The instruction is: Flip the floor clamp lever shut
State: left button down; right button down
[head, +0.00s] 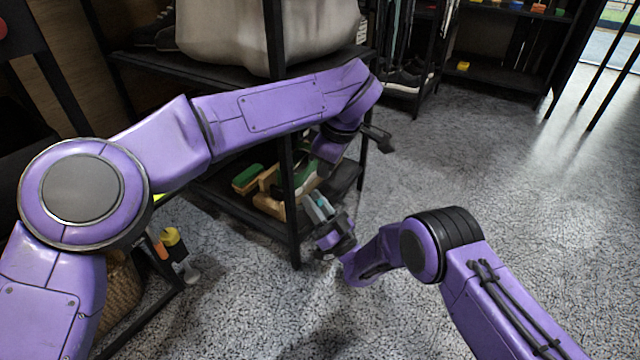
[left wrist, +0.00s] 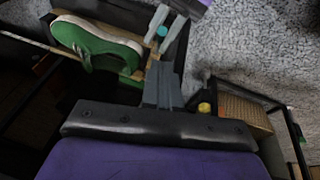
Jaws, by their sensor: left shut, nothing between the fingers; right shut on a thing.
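Tan wooden parts (head: 270,206) also show there in the head view. My left gripper (left wrist: 161,68) is shut and empty, its fingertips close to the wooden piece and the sneaker's end. My right gripper (head: 317,207) is shut on a small teal piece (left wrist: 162,31), beside the shelf's front edge, just beyond my left fingertips in the left wrist view. I cannot make out a clamp lever for certain; my left arm hides part of the shelf.
A black shelf frame (head: 290,220) stands around the wooden parts, with a post close to my right gripper. A yellow-capped bottle (head: 172,240) and a woven basket (left wrist: 245,112) are at the left. Grey carpet is open to the right.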

aim_at(315, 201)
pick_arm(q)
jog(key=x, duration=0.9)
jog(key=shift+a+f, duration=0.1)
jog(key=shift+f, duration=0.2)
